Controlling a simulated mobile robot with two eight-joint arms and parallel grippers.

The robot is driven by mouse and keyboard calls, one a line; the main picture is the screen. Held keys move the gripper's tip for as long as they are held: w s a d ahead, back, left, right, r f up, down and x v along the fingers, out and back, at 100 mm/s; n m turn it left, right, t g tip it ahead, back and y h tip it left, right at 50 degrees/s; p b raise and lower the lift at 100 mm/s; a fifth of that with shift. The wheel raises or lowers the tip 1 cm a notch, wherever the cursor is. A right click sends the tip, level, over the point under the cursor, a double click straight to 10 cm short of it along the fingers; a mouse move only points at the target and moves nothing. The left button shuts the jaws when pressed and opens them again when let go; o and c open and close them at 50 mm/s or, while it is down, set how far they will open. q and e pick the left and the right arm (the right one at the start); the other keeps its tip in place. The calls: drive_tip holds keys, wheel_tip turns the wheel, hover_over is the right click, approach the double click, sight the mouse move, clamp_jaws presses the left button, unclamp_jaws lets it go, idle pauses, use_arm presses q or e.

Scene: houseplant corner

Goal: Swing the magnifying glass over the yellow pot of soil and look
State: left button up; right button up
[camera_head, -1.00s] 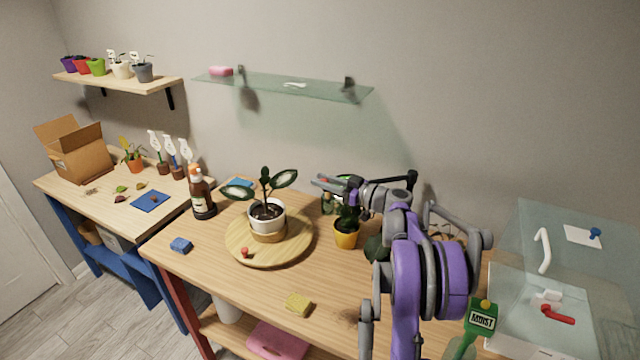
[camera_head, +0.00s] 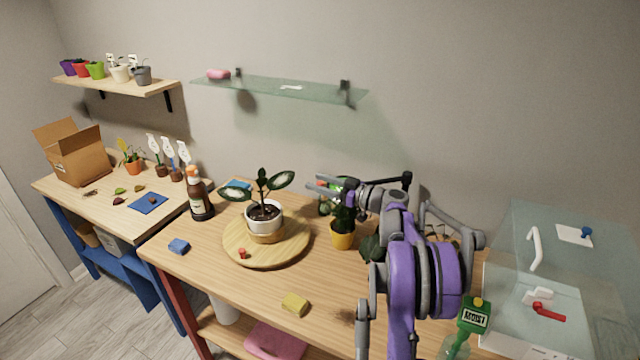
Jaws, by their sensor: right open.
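The yellow pot (camera_head: 342,238) stands on the wooden table, right of the round board. Dark green leaves show above it, and its soil cannot be made out. A black jointed arm (camera_head: 408,182), apparently the magnifying glass's stand, shows behind my right arm. The lens itself is not clearly visible; my gripper and arm cover that area. My right gripper (camera_head: 312,186) is open, above and slightly left of the yellow pot, pointing left. Whether it touches the black arm or anything by it cannot be told. My left gripper is out of view.
A white pot with a plant (camera_head: 264,216) stands on the round board (camera_head: 236,247).

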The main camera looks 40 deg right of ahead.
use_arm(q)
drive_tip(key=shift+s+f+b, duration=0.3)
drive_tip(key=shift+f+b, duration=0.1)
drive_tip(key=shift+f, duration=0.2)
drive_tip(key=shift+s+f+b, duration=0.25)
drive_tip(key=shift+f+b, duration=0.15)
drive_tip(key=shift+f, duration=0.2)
use_arm(e)
drive_tip(key=v, duration=1.1)
drive_tip(key=shift+w+a, duration=0.1)
drive_tip(key=shift+w, duration=0.05)
